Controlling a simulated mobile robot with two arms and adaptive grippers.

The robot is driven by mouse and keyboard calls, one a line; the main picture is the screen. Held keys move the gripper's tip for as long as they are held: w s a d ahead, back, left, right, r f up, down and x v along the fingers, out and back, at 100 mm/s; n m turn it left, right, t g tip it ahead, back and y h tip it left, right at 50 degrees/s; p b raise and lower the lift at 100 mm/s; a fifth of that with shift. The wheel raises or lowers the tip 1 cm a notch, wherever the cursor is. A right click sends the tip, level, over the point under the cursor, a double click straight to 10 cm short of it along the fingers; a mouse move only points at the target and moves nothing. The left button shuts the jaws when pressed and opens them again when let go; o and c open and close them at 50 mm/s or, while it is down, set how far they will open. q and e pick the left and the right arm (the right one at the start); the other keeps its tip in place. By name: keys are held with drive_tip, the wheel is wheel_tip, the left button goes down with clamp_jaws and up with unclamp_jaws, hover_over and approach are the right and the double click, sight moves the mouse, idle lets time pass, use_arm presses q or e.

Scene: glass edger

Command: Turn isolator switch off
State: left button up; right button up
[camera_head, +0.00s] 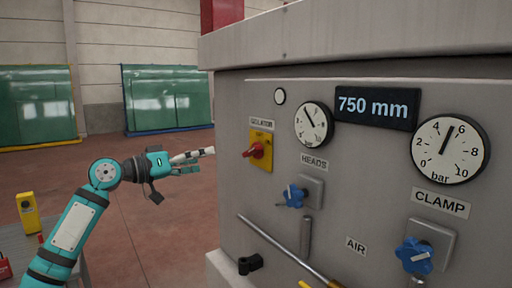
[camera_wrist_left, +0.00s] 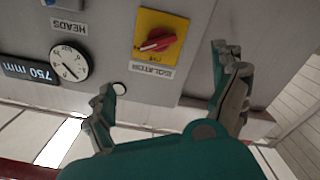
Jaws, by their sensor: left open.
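The isolator switch (camera_head: 257,151) is a red rotary handle on a yellow plate, under an ISOLATOR label on the left of the grey machine panel. In the left wrist view the red handle (camera_wrist_left: 156,43) appears upside down, with its white-marked end pointing left and slightly down. My left gripper (camera_head: 203,160) is open and empty, to the left of the switch and apart from it. In the left wrist view its two fingers (camera_wrist_left: 168,72) are spread to either side below the yellow plate. My right gripper is not in view.
Blue valve knobs (camera_head: 292,196) and (camera_head: 413,255) stick out of the panel, with round gauges (camera_head: 451,149) above. A long metal rod (camera_head: 285,252) crosses below. Green glass sheets (camera_head: 168,98) stand behind.

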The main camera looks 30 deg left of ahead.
sight(247, 151)
use_arm(q)
drive_tip(key=p+x, duration=0.7)
drive_tip(key=x, duration=0.8)
drive_tip(key=shift+r, duration=0.1)
drive_tip(key=shift+w+d, duration=0.2)
drive_tip(key=shift+w, duration=0.1)
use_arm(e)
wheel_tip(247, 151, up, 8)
use_arm(q)
drive_tip(key=shift+c, duration=0.2)
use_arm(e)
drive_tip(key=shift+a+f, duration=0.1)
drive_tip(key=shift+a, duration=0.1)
use_arm(q)
drive_tip(key=c, duration=1.1)
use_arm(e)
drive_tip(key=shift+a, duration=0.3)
